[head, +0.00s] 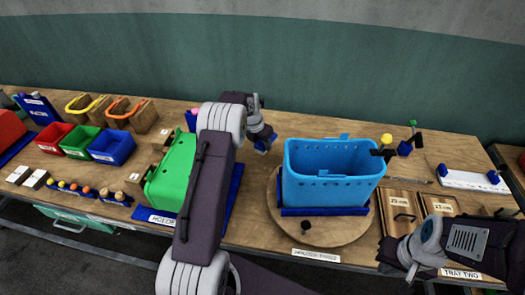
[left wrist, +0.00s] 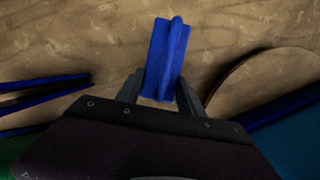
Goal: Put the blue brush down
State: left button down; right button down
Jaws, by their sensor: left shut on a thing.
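The blue brush (left wrist: 166,58) is between the two dark fingers of my left gripper (left wrist: 160,92), and the gripper is shut on it. The brush sticks out past the fingertips over bare wood. In the head view the blue brush (head: 263,146) shows small at the end of my left gripper (head: 265,138), toward the back of the bench between the green bin and the blue basket. I cannot tell whether the brush touches the bench. My right gripper (head: 405,262) is low at the right, over the bench's front edge; its jaws are not clear.
A blue basket (head: 330,178) stands on a round wooden turntable (head: 285,222) to the right of the left gripper. A green bin (head: 172,172) stands to the left, partly behind my arm. Small red, green and blue bins (head: 112,147) stand further left. Bare wood lies behind the basket.

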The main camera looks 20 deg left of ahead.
pick_arm(q)
notch_tip(320, 180, down, 3)
jog(key=shift+s+f, duration=0.1)
jog(key=shift+f, duration=0.4)
jog(key=shift+f, duration=0.1)
jog(key=c, duration=0.7)
grip_release()
